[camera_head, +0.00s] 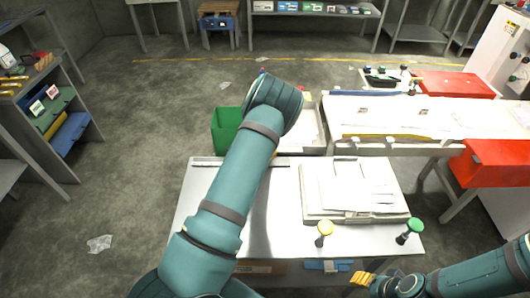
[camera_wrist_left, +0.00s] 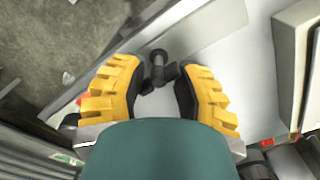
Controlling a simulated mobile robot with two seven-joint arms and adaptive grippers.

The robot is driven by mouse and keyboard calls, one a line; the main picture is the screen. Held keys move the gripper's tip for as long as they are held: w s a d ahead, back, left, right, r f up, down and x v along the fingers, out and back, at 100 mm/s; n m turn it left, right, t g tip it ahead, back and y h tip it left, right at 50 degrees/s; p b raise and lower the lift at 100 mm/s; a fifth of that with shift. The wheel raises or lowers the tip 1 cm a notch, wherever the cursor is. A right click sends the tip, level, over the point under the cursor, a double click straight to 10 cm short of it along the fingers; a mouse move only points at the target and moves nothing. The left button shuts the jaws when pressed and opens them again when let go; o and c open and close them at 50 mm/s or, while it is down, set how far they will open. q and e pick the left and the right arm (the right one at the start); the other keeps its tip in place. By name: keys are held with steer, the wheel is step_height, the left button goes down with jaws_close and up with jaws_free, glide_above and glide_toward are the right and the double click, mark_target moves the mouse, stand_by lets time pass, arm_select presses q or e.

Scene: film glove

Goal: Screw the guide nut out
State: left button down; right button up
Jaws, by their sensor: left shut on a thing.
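In the left wrist view, the two yellow fingers of my left gripper (camera_wrist_left: 158,84) are closed in around a small dark part with a round head and side lugs, which looks like the guide nut (camera_wrist_left: 158,62). The nut sits between the dark inner pads, over a pale surface. In the head view my left arm hides this gripper and the nut. My right gripper (camera_head: 362,278) shows as yellow fingers at the bottom of the head view, near the front edge of the metal table; its opening cannot be made out.
A green bin (camera_head: 226,128) stands behind my left arm. A long white bench (camera_head: 390,118) and red boxes (camera_head: 453,84) lie beyond.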

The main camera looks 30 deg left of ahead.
arm_select(q)
steer(key=shift+s+a+f, duration=0.1)
steer(key=shift+s, duration=0.05)
steer(key=c, duration=0.9)
jaws_free()
steer(key=shift+r, duration=0.35)
step_height(320, 180, up, 11)
steer(key=shift+r, duration=0.2)
